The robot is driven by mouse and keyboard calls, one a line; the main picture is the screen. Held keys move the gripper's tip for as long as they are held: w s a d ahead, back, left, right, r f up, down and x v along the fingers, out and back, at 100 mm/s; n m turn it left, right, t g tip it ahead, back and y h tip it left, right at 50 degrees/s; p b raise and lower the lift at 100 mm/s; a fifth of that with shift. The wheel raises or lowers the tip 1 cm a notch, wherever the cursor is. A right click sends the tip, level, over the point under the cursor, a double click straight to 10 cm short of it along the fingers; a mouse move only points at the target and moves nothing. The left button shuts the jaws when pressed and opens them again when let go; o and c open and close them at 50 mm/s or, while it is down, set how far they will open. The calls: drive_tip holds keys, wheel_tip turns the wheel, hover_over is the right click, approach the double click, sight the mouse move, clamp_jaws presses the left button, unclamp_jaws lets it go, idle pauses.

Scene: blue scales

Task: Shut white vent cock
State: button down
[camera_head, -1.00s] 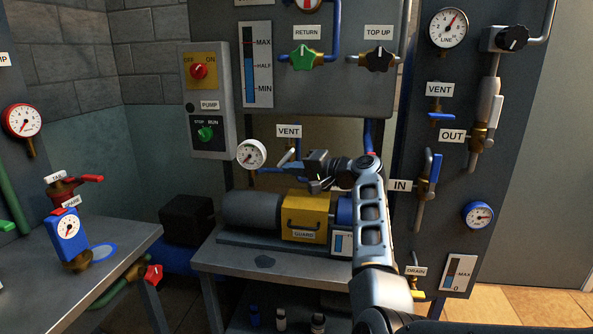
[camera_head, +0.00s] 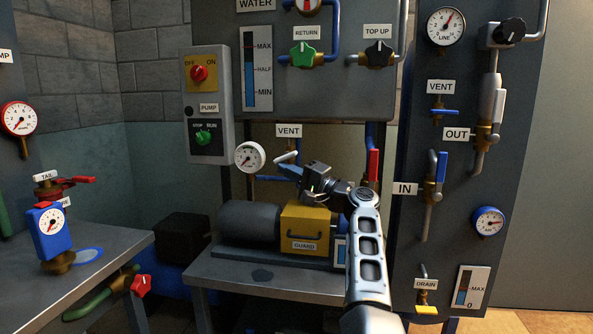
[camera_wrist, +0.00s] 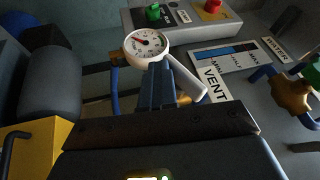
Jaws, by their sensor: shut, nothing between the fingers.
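The white vent cock (camera_head: 288,157) is on the blue pipe under the middle VENT label, right of a round white gauge. Its white lever slants, raised at the right end. In the wrist view the lever (camera_wrist: 187,78) runs diagonally just right of my fingers, with brass partly hidden behind them. My gripper (camera_head: 284,169) is shut and empty, its blue fingers just below the lever. The closed fingers (camera_wrist: 158,78) also show in the wrist view, overlapping the lower edge of the gauge. I cannot tell whether they touch the lever.
The white gauge (camera_head: 250,157) is close left of the cock. A yellow guard (camera_head: 305,222) and dark motor (camera_head: 249,222) stand below my gripper. A red lever (camera_head: 374,166) is to the right. Another VENT cock with a blue lever (camera_head: 444,112) is on the right panel.

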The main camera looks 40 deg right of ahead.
drive_tip(key=shift+w+a+f+m+t+b, duration=0.15)
drive_tip(key=shift+m+t+b, duration=0.25)
drive_tip(key=shift+t+b, duration=0.75)
drive_tip(key=shift+w+a+g+b, duration=0.15)
drive_tip(key=shift+w+g+b, duration=0.1)
drive_tip(key=shift+b, duration=0.9)
idle(0.6)
